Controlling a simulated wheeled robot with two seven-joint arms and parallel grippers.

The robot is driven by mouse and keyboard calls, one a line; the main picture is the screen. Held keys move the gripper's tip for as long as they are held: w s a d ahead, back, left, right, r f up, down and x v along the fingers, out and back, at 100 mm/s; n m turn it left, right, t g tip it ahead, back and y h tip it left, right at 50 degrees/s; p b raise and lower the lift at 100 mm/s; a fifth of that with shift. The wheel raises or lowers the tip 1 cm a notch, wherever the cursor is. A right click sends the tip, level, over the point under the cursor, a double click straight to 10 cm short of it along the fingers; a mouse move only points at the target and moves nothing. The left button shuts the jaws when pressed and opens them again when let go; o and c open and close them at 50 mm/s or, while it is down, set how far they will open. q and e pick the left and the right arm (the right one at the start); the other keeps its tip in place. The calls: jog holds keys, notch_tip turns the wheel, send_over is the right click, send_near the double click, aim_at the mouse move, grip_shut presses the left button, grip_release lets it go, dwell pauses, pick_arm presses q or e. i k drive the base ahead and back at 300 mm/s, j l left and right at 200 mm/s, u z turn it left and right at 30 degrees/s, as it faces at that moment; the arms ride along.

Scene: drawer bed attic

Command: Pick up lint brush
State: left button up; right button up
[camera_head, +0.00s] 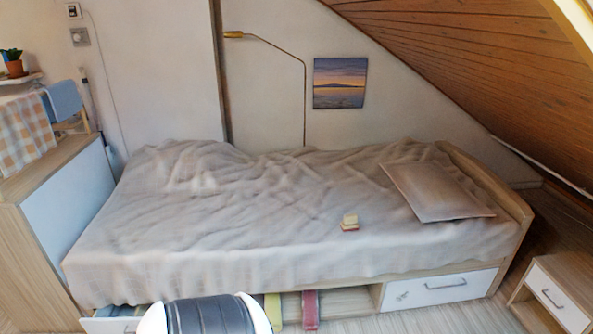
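A small cream-and-red object (349,222) sits on the beige bed cover near the front edge, right of the middle. It is the only small loose thing on the bed. It is too small in the picture to tell for sure that it is the lint brush. Neither of my grippers is in view, and nothing touches the object.
The bed (230,225) is wide and rumpled, with a pillow (435,190) at its right end. A drawer (440,289) and an open bay with folded items (310,309) are below. A cabinet (68,205) stands left, a nightstand (556,290) right. The sloped ceiling hangs low at right.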

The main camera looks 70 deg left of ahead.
aim_at(350, 222)
jog(key=u, duration=1.7)
